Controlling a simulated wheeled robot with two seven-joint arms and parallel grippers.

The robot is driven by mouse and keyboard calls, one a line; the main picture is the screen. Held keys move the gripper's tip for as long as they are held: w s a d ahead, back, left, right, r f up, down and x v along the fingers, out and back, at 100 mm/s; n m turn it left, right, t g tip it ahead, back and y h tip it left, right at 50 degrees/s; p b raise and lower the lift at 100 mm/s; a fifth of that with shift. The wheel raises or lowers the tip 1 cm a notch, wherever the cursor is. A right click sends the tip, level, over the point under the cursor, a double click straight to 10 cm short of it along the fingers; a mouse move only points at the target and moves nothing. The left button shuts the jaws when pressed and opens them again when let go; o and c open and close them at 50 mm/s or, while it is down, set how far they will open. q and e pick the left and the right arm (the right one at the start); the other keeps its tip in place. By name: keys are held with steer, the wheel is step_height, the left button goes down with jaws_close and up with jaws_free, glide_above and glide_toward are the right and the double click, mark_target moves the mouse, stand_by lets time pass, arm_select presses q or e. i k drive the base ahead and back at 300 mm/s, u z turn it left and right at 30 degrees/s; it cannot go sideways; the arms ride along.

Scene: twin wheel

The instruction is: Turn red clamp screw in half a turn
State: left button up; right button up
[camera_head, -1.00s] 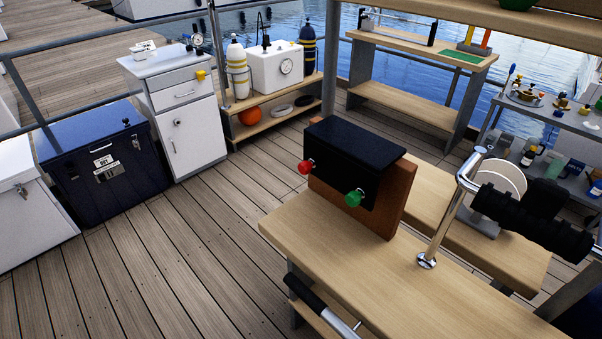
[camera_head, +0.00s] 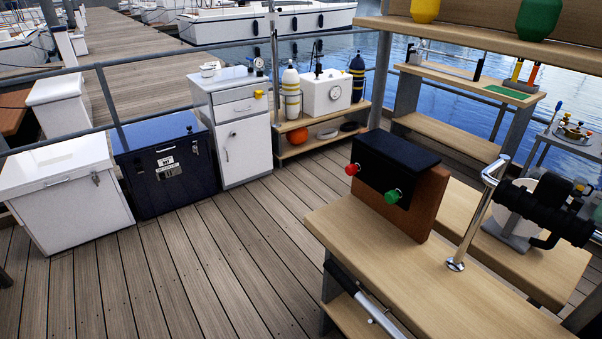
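The red clamp screw (camera_head: 351,169) is a round red knob on the left of the front face of a black block (camera_head: 385,176). A green knob (camera_head: 392,196) sits to its right on the same face. The block is fixed to an upright brown board (camera_head: 427,205) on the wooden bench (camera_head: 400,262). Neither of my grippers shows in the view. Nothing covers the red knob.
A chrome post (camera_head: 475,225) with a black cylinder stands on the bench to the right. A black-handled bar (camera_head: 350,290) lies at the bench's lower front. A white cabinet (camera_head: 240,145), blue chest (camera_head: 165,170) and white chest (camera_head: 65,190) stand left. Decking before them is clear.

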mark_target(351, 169)
steer(key=u, duration=0.3)
steer(key=i, duration=0.85)
steer(key=z, duration=1.6)
